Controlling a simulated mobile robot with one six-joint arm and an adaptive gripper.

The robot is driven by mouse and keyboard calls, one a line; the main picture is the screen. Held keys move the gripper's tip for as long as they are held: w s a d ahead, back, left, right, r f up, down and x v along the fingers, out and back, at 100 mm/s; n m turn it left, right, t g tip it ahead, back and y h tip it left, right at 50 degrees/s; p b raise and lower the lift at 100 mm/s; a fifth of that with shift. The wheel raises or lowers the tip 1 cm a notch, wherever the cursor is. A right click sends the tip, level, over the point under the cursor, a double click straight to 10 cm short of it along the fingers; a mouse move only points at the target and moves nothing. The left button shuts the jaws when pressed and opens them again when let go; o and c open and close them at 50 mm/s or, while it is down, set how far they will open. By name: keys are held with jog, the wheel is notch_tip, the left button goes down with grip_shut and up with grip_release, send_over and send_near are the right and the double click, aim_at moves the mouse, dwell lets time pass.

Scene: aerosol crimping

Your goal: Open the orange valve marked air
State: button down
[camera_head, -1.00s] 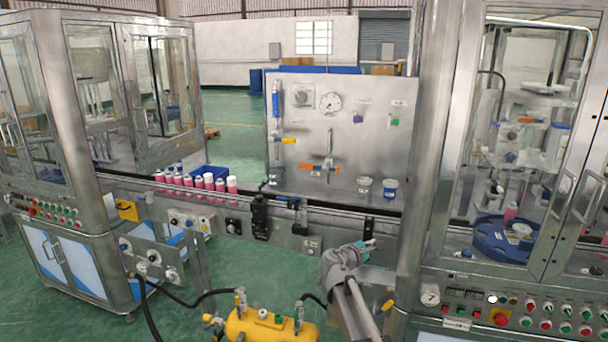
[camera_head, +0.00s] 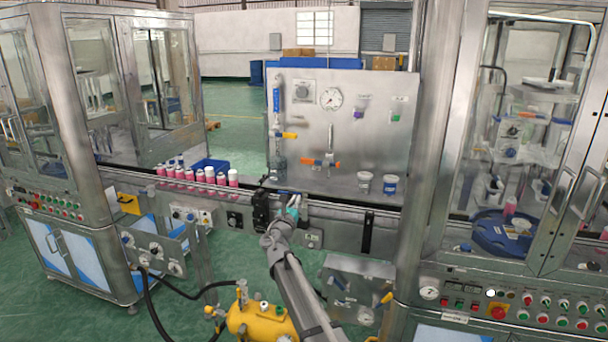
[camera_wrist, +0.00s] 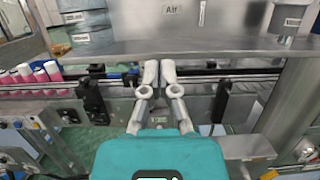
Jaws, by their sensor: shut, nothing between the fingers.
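The orange valve (camera_head: 318,162) is on the steel panel (camera_head: 350,140) in the head view, its orange handle lying roughly level across a vertical pipe. A small label sits below it.
A yellow handle (camera_head: 289,135) is on a blue-topped pipe left of the valve. Two small tubs (camera_head: 365,182) stand on the ledge at right. Pink bottles (camera_head: 205,177) line the conveyor at left. Black brackets (camera_wrist: 90,98) stand along the rail.

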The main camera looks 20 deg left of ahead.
aim_at(316, 161)
jog(key=shift+w, duration=0.1)
jog(key=p+x, duration=0.1)
jog(key=x, duration=0.2)
jog(key=p+x, duration=0.1)
jog(key=x, duration=0.2)
jog(key=r+p+x, duration=0.1)
jog(key=x, duration=0.3)
jog(key=shift+p, duration=0.3)
jog(key=shift+r+p, duration=1.45)
jog(key=shift+r, duration=0.1)
jog(key=shift+a, duration=0.15)
